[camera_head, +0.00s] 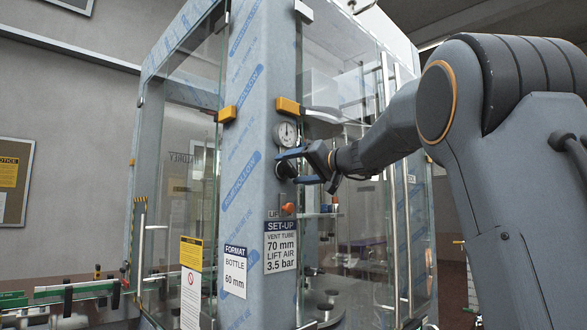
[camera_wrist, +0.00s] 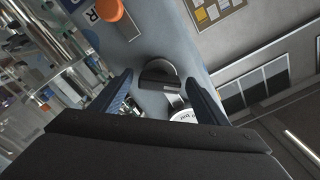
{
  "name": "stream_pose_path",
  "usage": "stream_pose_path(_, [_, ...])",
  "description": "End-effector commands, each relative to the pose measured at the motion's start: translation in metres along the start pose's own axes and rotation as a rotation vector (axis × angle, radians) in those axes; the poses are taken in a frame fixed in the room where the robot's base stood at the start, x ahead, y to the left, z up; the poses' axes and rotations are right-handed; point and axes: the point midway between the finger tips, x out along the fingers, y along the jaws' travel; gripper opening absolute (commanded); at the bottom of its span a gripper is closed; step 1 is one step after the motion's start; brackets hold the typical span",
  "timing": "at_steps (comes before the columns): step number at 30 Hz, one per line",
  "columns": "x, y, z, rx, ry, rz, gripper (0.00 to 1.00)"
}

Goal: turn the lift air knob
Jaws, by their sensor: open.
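The round dark knob (camera_head: 282,171) sits on the film-wrapped post, just below a round white pressure gauge (camera_head: 286,134). In the wrist view the knob (camera_wrist: 158,70) shows between the two blue finger pads, with part of the gauge (camera_wrist: 184,116) nearer the palm. My gripper (camera_head: 292,167) is open, with one finger above and one below the knob in the head view. Whether either finger touches it, I cannot tell. The fingers partly hide the knob in the head view.
An orange knob (camera_head: 288,208) sits lower on the post; it also shows in the wrist view (camera_wrist: 110,9). A set-up sign (camera_head: 280,246) reading lift air 3.5 bar is below it. Orange-yellow brackets (camera_head: 288,106) and glass doors with upright handles (camera_head: 387,130) flank the post.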

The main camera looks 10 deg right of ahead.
Motion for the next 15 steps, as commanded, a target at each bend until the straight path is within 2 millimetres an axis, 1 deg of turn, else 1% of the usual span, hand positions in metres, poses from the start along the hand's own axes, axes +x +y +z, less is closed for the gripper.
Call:
stream_pose_path(2, [-0.0001,0.0003,0.0000,0.000,0.000,0.000,0.68])
stream_pose_path(3, [-0.0002,0.0004,0.0000,0.000,0.000,0.000,0.65])
stream_pose_path(8, [-0.0004,0.0005,-0.0001,0.000,0.000,0.001,0.38])
stream_pose_path(9, [-0.0004,0.0005,-0.0001,0.000,0.000,0.001,0.31])
stream_pose_path(10, [-0.0005,0.0005,-0.0002,0.000,0.000,0.001,0.27])
stream_pose_path(15, [-0.0005,0.0007,-0.0001,0.008,0.000,0.001,0.27])
